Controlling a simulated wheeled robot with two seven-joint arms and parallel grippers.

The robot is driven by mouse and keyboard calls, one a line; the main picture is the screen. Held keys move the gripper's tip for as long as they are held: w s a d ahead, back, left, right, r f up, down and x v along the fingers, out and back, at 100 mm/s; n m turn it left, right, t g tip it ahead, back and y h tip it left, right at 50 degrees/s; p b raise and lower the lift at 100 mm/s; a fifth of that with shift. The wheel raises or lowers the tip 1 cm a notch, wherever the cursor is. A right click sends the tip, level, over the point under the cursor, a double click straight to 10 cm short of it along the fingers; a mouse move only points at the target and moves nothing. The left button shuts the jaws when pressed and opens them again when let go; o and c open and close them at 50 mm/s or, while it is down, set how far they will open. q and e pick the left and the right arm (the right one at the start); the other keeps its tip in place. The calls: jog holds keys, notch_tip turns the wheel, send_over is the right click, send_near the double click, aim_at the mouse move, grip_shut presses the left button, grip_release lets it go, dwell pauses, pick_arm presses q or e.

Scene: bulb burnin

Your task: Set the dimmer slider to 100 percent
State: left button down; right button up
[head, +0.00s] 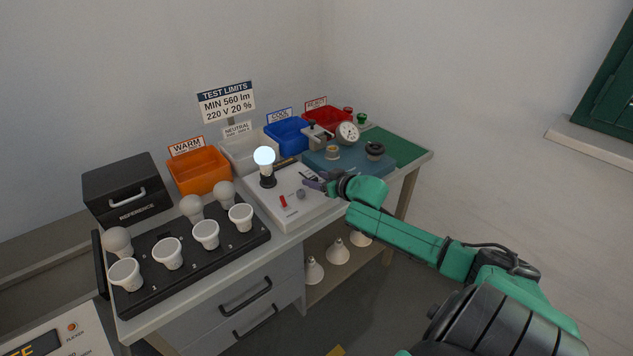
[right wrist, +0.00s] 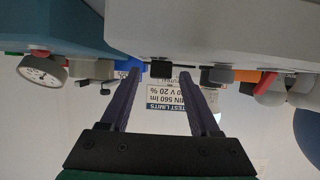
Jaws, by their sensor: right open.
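The white dimmer box (head: 272,205) stands on the bench, with a lit bulb (head: 264,156) in a black socket, a red switch (head: 283,201) and a grey knob (head: 300,194) on top. My right gripper (head: 313,183) is at the box's right side, low over its top, and partly hides the slider area. In the right wrist view, which is upside down, its two fingers are apart, with a small black block (right wrist: 160,70) between or beyond the tips, likely the slider knob. Contact cannot be told. The slider's setting cannot be read. My left gripper is out of view.
A blue fixture (head: 335,160) with a round gauge (head: 347,132) stands right of the box. Orange (head: 200,172), white, blue and red bins line the back. A black tray (head: 185,262) with several bulbs is at left. A green mat (head: 400,147) is clear.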

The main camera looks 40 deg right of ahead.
jog(key=shift+w, duration=0.15)
grip_shut()
dwell(1.4)
